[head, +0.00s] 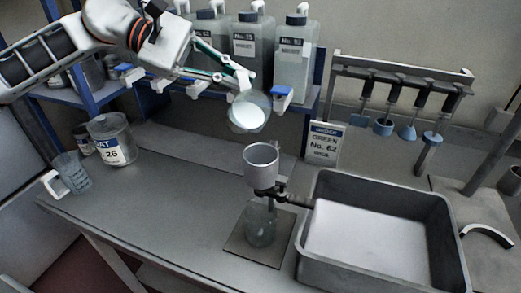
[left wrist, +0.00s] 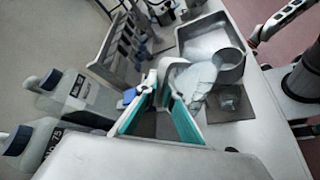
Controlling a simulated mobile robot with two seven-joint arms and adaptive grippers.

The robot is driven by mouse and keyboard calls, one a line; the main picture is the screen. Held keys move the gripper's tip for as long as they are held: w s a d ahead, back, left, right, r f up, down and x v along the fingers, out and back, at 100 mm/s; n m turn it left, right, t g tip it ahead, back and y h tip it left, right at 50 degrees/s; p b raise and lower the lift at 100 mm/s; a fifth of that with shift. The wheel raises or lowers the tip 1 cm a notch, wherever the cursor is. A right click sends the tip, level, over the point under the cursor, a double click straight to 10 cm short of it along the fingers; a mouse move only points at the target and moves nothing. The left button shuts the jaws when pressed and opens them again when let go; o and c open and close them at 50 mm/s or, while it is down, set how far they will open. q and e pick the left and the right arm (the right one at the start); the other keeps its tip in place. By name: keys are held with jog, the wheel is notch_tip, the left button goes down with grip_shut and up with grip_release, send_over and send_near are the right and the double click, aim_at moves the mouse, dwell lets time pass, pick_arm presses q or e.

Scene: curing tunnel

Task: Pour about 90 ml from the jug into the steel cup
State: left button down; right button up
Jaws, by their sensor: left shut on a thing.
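My left gripper (head: 240,82) is shut on a clear jug (head: 249,112), which it holds in the air with pale liquid inside. The jug looks tilted in the left wrist view (left wrist: 196,78), its mouth near the steel cup. My right gripper is not seen.
A clear glass vessel (head: 261,224) stands on a dark mat (head: 238,245) under the cup. A grey tray (head: 320,262) is to the right. Several bottles and a small sign (head: 323,143) are behind.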

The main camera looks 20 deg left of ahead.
aim_at(242, 71)
pick_arm(q)
jog(key=shift+s+d+r+p, duration=0.1)
jog(key=shift+s+r+p, duration=0.05)
jog(key=shift+r+p, duration=0.3)
jog(key=shift+s+d+r+m+y+p, duration=0.15)
jog(key=shift+r+m+y+p, duration=0.15)
jog(key=shift+m+p, duration=0.15)
jog(key=shift+r+t, duration=0.15)
jog(key=shift+t, duration=0.15)
jog(key=shift+s+r+p, duration=0.15)
jog(key=shift+r+p, duration=0.05)
jog(key=shift+p, duration=0.25)
jog(key=shift+d, duration=0.1)
jog(key=shift+s+r+m+t+y+p, duration=0.15)
jog(key=shift+r+m+t+y+p, duration=0.1)
jog(key=shift+t+y+p, duration=0.1)
jog(key=shift+s+d+r+p, duration=0.2)
jog(key=shift+d+r+p, duration=0.05)
jog(key=shift+d+p, duration=0.1)
jog(key=shift+s+d+m, duration=0.1)
jog(key=shift+s+m, duration=0.1)
jog(key=shift+m, duration=0.1)
jog(key=shift+s+d, duration=0.15)
jog(key=shift+s, duration=0.1)
